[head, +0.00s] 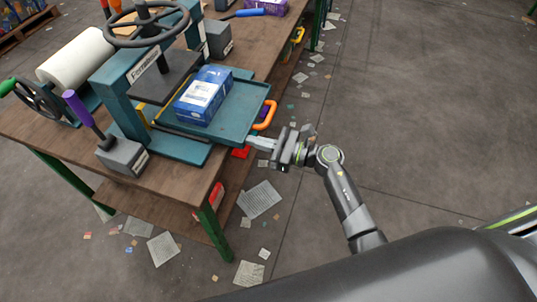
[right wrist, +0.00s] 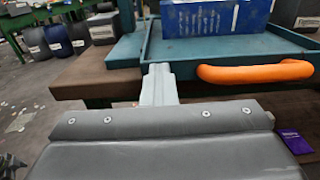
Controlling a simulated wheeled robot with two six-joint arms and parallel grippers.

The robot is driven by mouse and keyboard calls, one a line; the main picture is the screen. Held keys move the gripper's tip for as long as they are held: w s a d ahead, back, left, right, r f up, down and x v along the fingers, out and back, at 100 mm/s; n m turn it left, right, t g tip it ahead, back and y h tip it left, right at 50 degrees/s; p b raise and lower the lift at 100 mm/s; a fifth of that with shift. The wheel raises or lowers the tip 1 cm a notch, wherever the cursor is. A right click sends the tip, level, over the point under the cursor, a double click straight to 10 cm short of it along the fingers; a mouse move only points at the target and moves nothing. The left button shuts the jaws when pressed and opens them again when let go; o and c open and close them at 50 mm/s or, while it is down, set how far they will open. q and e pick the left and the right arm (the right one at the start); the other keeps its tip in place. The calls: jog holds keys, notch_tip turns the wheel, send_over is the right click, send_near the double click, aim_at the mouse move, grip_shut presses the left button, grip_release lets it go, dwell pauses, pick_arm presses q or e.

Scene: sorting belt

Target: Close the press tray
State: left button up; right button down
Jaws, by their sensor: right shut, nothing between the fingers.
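The teal press tray (head: 241,117) extends out of the teal press (head: 113,92) toward the table's right edge. It also shows in the right wrist view (right wrist: 180,53). A blue box (head: 205,92) lies on the tray, and its lower side shows in the right wrist view (right wrist: 215,18). The tray's orange handle (head: 265,116) sticks out at its front, also in the right wrist view (right wrist: 255,72). My right gripper (head: 250,142) is shut and empty, its fingertips (right wrist: 158,72) at the tray's front beside the handle. I cannot tell whether they touch. My left gripper is out of view.
A handwheel (head: 150,38) tops the press. A purple-handled lever (head: 82,112) and a white roll (head: 75,57) stand to its left on the wooden table (head: 160,185). Papers (head: 259,199) litter the floor. The floor to the right is open.

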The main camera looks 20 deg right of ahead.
jog(key=b, duration=0.1)
send_near(215, 131)
jog(key=x, duration=0.2)
jog(key=shift+a+r, duration=0.1)
jog(key=shift+a, duration=0.3)
jog(key=b+x, duration=0.2)
jog(key=x, duration=0.4)
jog(key=shift+w+a, duration=0.2)
jog(key=shift+w, duration=0.1)
jog(key=shift+w+a+r, duration=0.1)
jog(key=shift+w+a, duration=0.05)
jog(key=shift+a, duration=0.1)
jog(key=shift+b, duration=0.3)
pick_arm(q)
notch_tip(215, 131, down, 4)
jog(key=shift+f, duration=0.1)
pick_arm(e)
jog(key=shift+r, duration=0.15)
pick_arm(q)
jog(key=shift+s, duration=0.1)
pick_arm(e)
jog(key=shift+a+r, duration=0.1)
